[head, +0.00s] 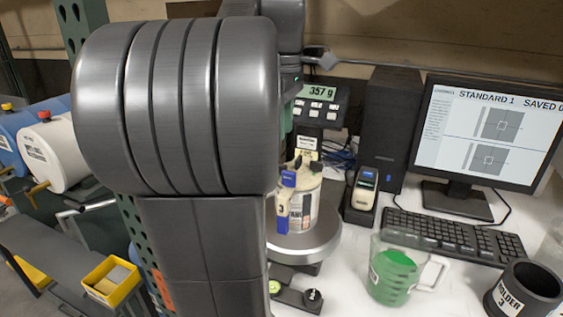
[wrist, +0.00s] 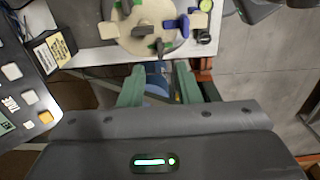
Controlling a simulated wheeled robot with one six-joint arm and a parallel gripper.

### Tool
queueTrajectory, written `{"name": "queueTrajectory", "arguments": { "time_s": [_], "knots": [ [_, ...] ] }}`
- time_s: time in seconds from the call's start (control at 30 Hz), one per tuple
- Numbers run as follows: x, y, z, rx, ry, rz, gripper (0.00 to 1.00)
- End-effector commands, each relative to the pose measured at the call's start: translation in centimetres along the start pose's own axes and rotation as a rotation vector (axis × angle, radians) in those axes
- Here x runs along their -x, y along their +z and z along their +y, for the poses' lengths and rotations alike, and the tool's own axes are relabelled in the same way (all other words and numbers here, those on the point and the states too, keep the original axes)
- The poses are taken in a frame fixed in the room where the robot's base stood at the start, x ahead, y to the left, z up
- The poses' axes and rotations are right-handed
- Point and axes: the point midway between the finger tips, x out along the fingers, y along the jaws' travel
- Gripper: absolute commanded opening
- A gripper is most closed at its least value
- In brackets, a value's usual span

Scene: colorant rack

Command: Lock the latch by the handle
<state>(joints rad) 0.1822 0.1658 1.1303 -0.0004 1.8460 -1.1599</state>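A can (head: 305,208) with a beige lid stands on the round scale plate in the head view. A blue tab (head: 288,179) sits at its rim, with a lower blue piece (head: 282,223) on its near side. In the wrist view the lid (wrist: 148,18) shows from above, with a blue lever (wrist: 183,27) at its right. My gripper (wrist: 160,70) has two green fingers spread apart. My arm hides most of my gripper in the head view.
The scale display (head: 318,92) stands behind the can. A glass mug (head: 392,268) with green contents, a keyboard (head: 455,236), a monitor (head: 490,130) and a black holder (head: 527,290) are to the right. A yellow bin (head: 110,283) is at left.

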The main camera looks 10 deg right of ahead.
Motion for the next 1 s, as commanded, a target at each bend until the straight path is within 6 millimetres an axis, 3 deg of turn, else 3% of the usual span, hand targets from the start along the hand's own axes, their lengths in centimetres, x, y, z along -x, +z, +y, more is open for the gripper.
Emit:
{"name": "queueTrajectory", "arguments": {
  "time_s": [0.2,0.4,0.6,0.87,1.0],
  "knots": [
    [-4.9,0.0,-0.1,0.000,-0.004,-0.002,0.30],
    [-7.7,0.0,0.0,-0.001,-0.001,0.000,0.30],
    [-8.9,0.0,0.0,-0.001,0.000,0.000,0.30],
    [-8.9,0.0,0.0,-0.001,0.000,0.000,0.30],
    [-8.9,0.0,0.0,-0.001,0.000,0.000,0.03]
  ]
}}
